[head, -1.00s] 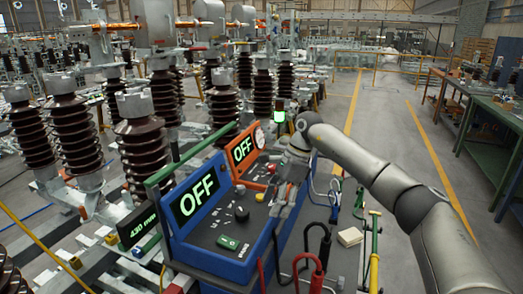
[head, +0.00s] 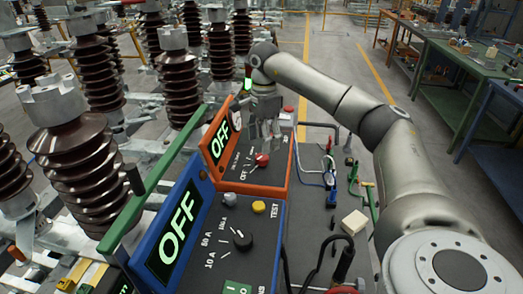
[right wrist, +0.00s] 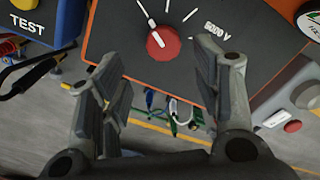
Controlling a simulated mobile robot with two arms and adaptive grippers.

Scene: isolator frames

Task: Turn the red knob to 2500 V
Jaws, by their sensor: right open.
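The red knob (head: 262,159) sits on the dark top panel of the orange-framed unit (head: 290,172), whose display (head: 220,139) reads OFF. In the right wrist view the red knob (right wrist: 163,44) has a white pointer line slanting to the upper left, with white scale marks around it and a "5000 V" label at its right. My right gripper (head: 265,128) hangs just beyond and above the knob. In the right wrist view my right gripper (right wrist: 158,62) is open, its fingers spread either side of the knob and apart from it. My left gripper is not in view.
The blue unit (head: 186,229) with a black knob (head: 242,240) and yellow TEST button (head: 259,207) stands nearer. A green bar (head: 150,190) runs along the left. Cables and a pale block (head: 354,222) lie at right. Brown insulators (head: 80,150) crowd the left.

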